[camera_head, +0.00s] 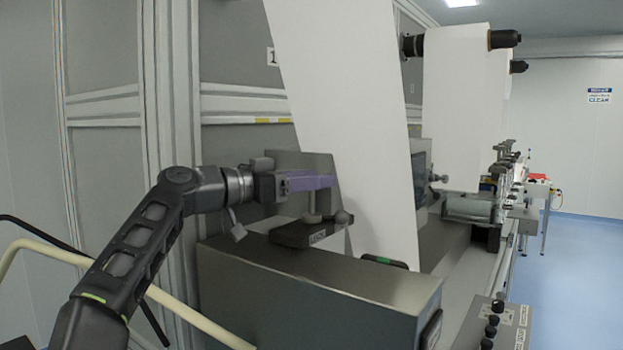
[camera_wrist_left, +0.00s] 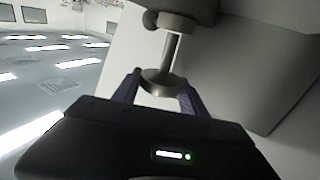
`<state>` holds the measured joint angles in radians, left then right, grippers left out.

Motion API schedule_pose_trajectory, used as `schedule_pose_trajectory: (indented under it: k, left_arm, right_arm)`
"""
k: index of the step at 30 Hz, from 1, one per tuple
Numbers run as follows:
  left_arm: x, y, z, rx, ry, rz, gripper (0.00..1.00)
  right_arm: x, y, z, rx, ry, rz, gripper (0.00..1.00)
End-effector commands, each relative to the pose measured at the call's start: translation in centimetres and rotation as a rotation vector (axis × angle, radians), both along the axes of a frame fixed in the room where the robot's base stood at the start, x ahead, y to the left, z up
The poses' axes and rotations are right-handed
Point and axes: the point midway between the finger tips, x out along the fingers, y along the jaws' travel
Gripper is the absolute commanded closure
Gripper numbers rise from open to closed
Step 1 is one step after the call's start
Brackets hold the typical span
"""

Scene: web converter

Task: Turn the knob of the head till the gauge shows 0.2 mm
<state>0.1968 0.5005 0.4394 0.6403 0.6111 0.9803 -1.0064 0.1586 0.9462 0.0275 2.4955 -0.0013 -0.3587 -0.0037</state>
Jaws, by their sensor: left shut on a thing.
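The head (camera_head: 300,234) is a dark block with a pale label on top of the grey machine housing. A short metal post (camera_head: 313,204) rises from it, and a round grey ball (camera_head: 343,217) sits beside the post. My left gripper (camera_head: 318,184) is level with the post's top, its purple-grey fingers hiding the knob there. In the left wrist view the round metal knob (camera_wrist_left: 162,82) at the post's end sits between the two fingers of my left gripper (camera_wrist_left: 160,88), which is shut on it. I cannot make out a gauge reading. My right gripper is not in view.
A white web (camera_head: 350,110) hangs close behind the head. The grey housing (camera_head: 315,290) stands below my left gripper, and a cream rail (camera_head: 60,252) runs behind my left arm. A control panel with black knobs (camera_head: 493,320) is at the lower right.

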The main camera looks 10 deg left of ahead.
Motion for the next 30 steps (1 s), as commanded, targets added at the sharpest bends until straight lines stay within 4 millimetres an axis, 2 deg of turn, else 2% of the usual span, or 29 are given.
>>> schedule_pose_trajectory:
  k: [1, 9, 20, 30]
  left_arm:
    - [0.0, 0.0, -0.1, 0.001, 0.001, 0.000, 0.49]
    - [0.0, 0.0, 0.0, 0.001, 0.001, 0.001, 0.28]
    - [-0.4, 0.5, -0.1, 0.000, 0.000, 0.002, 0.28]
    - [-3.9, 4.2, -0.3, 0.001, 0.000, 0.004, 0.28]
  right_arm:
    - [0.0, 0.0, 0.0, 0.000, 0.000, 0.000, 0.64]
    - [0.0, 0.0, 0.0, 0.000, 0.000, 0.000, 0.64]
    - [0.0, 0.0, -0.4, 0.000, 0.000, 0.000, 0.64]
    - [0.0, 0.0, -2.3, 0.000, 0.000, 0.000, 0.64]
